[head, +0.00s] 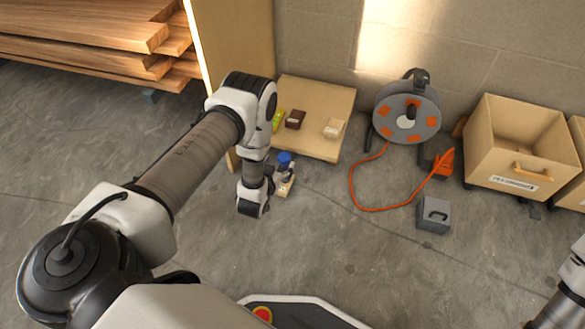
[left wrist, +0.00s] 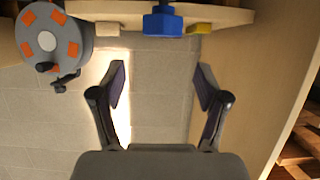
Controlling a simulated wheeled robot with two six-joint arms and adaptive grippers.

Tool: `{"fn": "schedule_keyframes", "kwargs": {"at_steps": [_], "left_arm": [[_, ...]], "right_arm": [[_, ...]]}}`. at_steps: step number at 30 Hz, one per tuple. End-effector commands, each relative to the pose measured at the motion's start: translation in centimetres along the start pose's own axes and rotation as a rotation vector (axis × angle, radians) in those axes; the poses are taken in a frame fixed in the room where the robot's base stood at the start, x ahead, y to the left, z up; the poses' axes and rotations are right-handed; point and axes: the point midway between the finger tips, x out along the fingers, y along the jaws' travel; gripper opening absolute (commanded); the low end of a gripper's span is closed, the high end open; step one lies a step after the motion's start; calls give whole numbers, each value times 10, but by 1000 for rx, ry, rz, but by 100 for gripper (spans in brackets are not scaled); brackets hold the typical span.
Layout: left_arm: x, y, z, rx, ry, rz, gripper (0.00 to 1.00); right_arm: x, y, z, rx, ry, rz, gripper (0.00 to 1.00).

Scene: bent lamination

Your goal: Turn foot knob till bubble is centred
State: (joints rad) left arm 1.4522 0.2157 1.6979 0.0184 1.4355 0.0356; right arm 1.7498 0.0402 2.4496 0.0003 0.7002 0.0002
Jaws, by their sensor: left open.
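A blue knob (head: 285,158) stands at the front edge of a pale wooden board (head: 345,103). It also shows in the left wrist view (left wrist: 162,21), at the top centre against the board's edge. My left gripper (head: 287,174) is close to the knob in the head view. In the left wrist view its two fingers (left wrist: 162,75) are spread, with nothing between them, and the knob lies above the gap between the fingertips, apart from them. A small pale piece (head: 284,190) shows beside the gripper, partly hidden. I cannot make out a bubble. My right gripper is out of view.
On the board are a yellow-green block (head: 278,119), a brown block (head: 295,119) and a cream block (head: 333,128). To the right are a cable reel (head: 407,110) with orange cord, a grey box (head: 433,215) and a wooden bin (head: 520,145). Planks (head: 90,30) lie back left.

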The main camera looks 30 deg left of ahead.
Motion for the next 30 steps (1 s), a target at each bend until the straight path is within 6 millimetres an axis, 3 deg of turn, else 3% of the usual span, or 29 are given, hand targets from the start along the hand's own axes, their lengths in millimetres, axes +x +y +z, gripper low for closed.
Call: {"fn": "schedule_keyframes", "kwargs": {"at_steps": [1, 3, 16, 25, 26, 30], "left_arm": [[3, -2, 15, 1, -6, -2, 75], [4, -2, 19, 2, -11, -2, 75], [73, -2, 20, 3, -11, -1, 75], [78, -2, 17, 3, -15, -1, 75], [78, -2, 17, 3, -15, -1, 68], [78, -2, 17, 3, -15, -1, 18]], "right_arm": [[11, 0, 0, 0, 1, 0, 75], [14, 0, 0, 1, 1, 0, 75], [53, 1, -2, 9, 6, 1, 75], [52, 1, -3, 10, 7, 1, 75], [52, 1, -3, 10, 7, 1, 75], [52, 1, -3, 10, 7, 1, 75]]}}
